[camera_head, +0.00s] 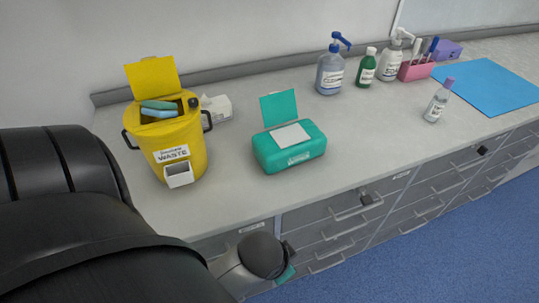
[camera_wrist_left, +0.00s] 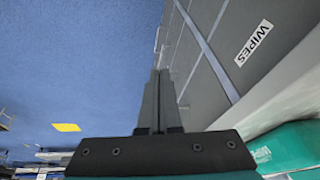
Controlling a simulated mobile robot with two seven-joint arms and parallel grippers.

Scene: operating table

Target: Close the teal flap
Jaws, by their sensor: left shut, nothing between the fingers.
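The teal wipes box (camera_head: 290,148) sits on the counter, left of its middle. Its teal flap (camera_head: 279,108) stands up, open, at the back edge of the box. A white panel (camera_head: 290,135) shows on top, in front of the flap. Part of the teal box also shows at the lower right of the left wrist view (camera_wrist_left: 290,148). My left gripper (camera_wrist_left: 160,74) is shut and empty. In the head view my left arm ends low, in front of the counter's front edge, below and apart from the box. My right gripper is not in view.
A yellow waste bin (camera_head: 181,140) with its lid up stands left of the box. Bottles (camera_head: 330,75), a pink holder (camera_head: 417,70) and a blue mat (camera_head: 487,84) lie farther right. Grey drawers (camera_head: 335,225) run below the counter.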

